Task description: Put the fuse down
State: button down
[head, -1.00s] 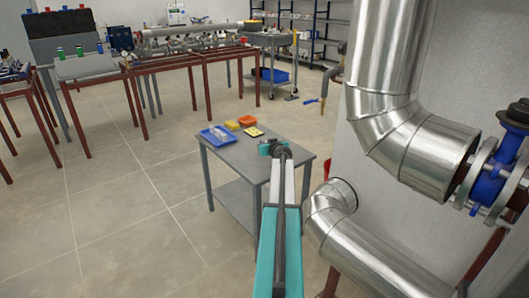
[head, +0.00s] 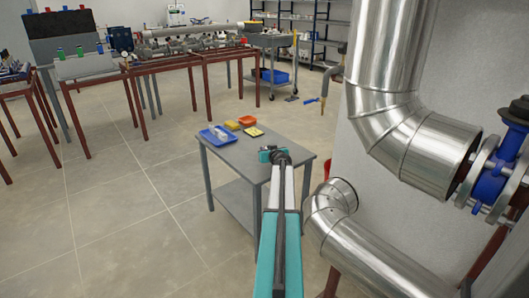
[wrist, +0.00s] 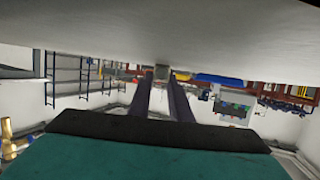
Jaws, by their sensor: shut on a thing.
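The fuse (wrist: 161,72) is a small grey block between the tips of my gripper (wrist: 161,80) in the wrist view, which appears upside down. My gripper is shut on it. The grey tabletop fills the top of that view, and the fuse appears very close to it; I cannot tell whether they touch. In the head view my gripper (head: 266,154) is low over the right part of the small grey table (head: 235,160). The fuse cannot be made out there.
On the table are a blue tray (head: 208,139) with a pale object, a yellow block (head: 232,125), an orange container (head: 247,120) and a yellow-and-dark item (head: 253,132). Tabletop left of my gripper is clear. Large silver pipes (head: 385,100) stand close on the right.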

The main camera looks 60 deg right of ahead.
jog(key=c, duration=1.6)
grip_release()
jog(key=shift+r, duration=0.1)
jog(key=shift+p+v, duration=0.3)
jog(key=shift+v, duration=5.65)
